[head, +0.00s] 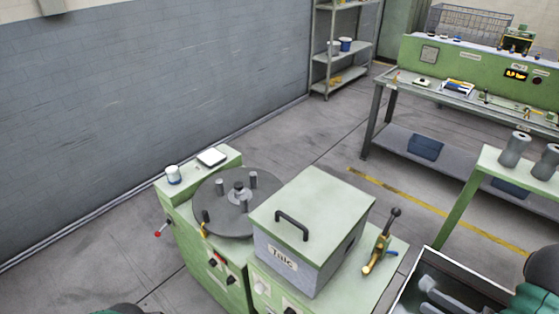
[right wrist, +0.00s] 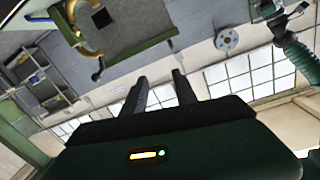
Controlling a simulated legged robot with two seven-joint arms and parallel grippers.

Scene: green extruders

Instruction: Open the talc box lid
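The talc box (head: 290,262) is a grey box labelled "Talc" on a green cabinet at the lower middle of the head view. Its pale green lid (head: 325,215) lies flat and closed on top. A black bar handle (head: 292,225) stands on the lid. My right gripper (head: 425,294) is low at the right, apart from the box, beyond the brass lever. In the right wrist view its two dark fingers (right wrist: 159,78) are spread with nothing between them. My left gripper is out of view; only a dark green piece of my arm shows at the bottom left.
A brass lever with a black knob (head: 382,245) stands close to the right of the box. A round dark turntable with pegs (head: 232,218) is on the left. A dark-rimmed open bin (head: 455,262) lies around my right gripper. A green table with grey cylinders (head: 515,150) stands right.

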